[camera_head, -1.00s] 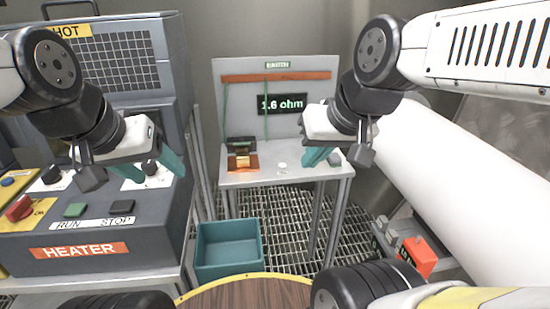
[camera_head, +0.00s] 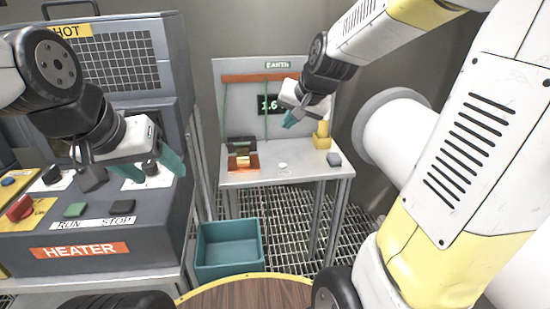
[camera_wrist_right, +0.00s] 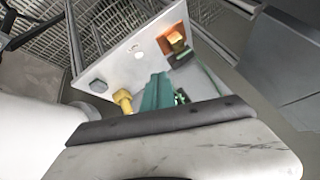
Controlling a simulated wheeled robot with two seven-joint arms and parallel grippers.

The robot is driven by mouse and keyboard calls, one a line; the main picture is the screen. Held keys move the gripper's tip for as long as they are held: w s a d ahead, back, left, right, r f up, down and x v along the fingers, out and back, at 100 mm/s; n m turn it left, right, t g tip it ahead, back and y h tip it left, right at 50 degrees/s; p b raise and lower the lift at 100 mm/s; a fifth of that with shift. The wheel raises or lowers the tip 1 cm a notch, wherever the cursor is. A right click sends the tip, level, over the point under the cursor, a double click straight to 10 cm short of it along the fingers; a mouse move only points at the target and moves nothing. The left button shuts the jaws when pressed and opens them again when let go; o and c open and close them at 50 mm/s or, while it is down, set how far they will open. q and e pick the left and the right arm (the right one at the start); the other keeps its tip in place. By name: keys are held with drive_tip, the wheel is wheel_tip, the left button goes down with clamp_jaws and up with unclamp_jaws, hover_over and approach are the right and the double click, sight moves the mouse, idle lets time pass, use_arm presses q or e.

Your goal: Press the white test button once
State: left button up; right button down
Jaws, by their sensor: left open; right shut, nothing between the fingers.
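The white test button (camera_head: 283,166) is a small white disc on the pale top of the bench (camera_head: 270,178). It also shows in the right wrist view (camera_wrist_right: 138,56). My right gripper (camera_head: 289,121) is shut and empty, with its teal fingers above and behind the button in the head view, apart from it. In the right wrist view the shut fingers (camera_wrist_right: 157,92) point over the bench top. My left gripper (camera_head: 150,170) is open and empty over the heater panel at the left, far from the button. The display (camera_head: 267,104) is partly hidden by my right gripper.
On the bench, an orange fixture with a brass block (camera_head: 243,161) is left of the button. A yellow item (camera_head: 322,138) and a grey block (camera_head: 334,159) are at the right. A teal bin (camera_head: 229,248) stands below. The heater (camera_head: 90,235) fills the left.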

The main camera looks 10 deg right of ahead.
drive_tip(key=w+f+m, duration=0.2)
drive_tip(key=w+f, duration=0.4)
drive_tip(key=w, duration=0.4)
drive_tip(key=m+t+h, duration=0.1)
drive_tip(key=m+t, duration=0.1)
hover_over(283, 166)
wheel_tip(283, 166, down, 7)
drive_tip(key=shift+f, duration=0.15)
drive_tip(key=shift+s+f, duration=0.1)
drive_tip(key=shift+f, duration=0.05)
drive_tip(key=shift+f, duration=4.25)
drive_tip(key=shift+f, duration=0.15)
drive_tip(key=shift+f, duration=0.3)
drive_tip(key=shift+f, duration=0.45)
drive_tip(key=shift+r, duration=0.9)
